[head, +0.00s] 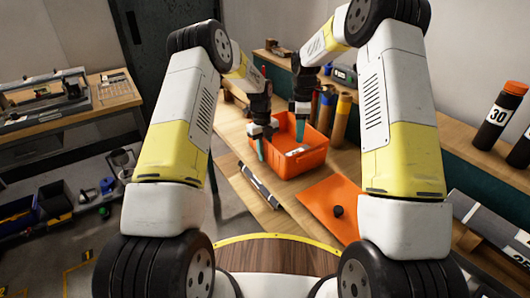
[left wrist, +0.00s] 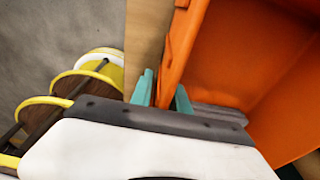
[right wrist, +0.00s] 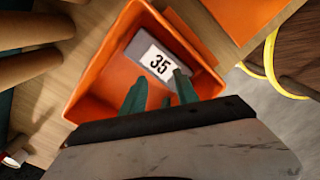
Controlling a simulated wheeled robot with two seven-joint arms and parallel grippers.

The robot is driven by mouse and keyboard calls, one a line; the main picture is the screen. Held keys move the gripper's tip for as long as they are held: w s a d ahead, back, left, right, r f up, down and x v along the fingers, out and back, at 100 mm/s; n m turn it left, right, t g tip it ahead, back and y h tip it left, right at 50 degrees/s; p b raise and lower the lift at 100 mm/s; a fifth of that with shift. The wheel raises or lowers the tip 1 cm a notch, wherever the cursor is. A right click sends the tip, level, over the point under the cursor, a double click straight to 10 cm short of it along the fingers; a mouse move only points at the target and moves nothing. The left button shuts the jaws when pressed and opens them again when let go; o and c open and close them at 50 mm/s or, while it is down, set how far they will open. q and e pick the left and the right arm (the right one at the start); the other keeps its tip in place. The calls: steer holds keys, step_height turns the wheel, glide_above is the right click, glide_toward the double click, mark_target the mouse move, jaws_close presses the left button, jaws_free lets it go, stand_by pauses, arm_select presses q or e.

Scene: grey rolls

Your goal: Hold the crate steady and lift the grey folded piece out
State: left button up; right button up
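The orange crate (head: 318,160) stands on the wooden table. The grey folded piece (right wrist: 123,66) lies inside it, its white label reading 35; in the head view only a pale bit (head: 298,151) of it shows. My left gripper (head: 261,150) is at the crate's left wall. In the left wrist view its teal fingers (left wrist: 165,94) are on both sides of the orange wall (left wrist: 185,40), close against it. My right gripper (head: 301,130) points down into the crate. In the right wrist view its fingers (right wrist: 158,84) are apart and empty, just short of the labelled piece.
An orange mat (head: 332,205) with a black knob lies right of the crate. Rolls (head: 342,118) stand behind it on the right. A dark roll with a pale label (head: 258,185) lies front left of the crate. Another roll labelled 30 (head: 497,117) stands far right.

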arm_select(q)
jaws_close()
stand_by(1.3)
arm_select(e)
steer(key=o, duration=0.6)
steer(key=shift+a+r+n, duration=0.1)
steer(key=shift+n, duration=0.2)
steer(key=shift+c, duration=0.2)
steer(key=shift+o, duration=1.4)
steer(key=shift+s+a+r+n, duration=0.15)
steer(key=shift+r+n, duration=0.1)
steer(key=shift+n, duration=0.35)
step_height(320, 180, down, 10)
steer(key=n+h, duration=0.1)
steer(key=n, duration=0.4)
steer(key=shift+r+n+t, duration=0.1)
steer(key=shift+n+t, duration=0.2)
steer(key=shift+t, duration=0.1)
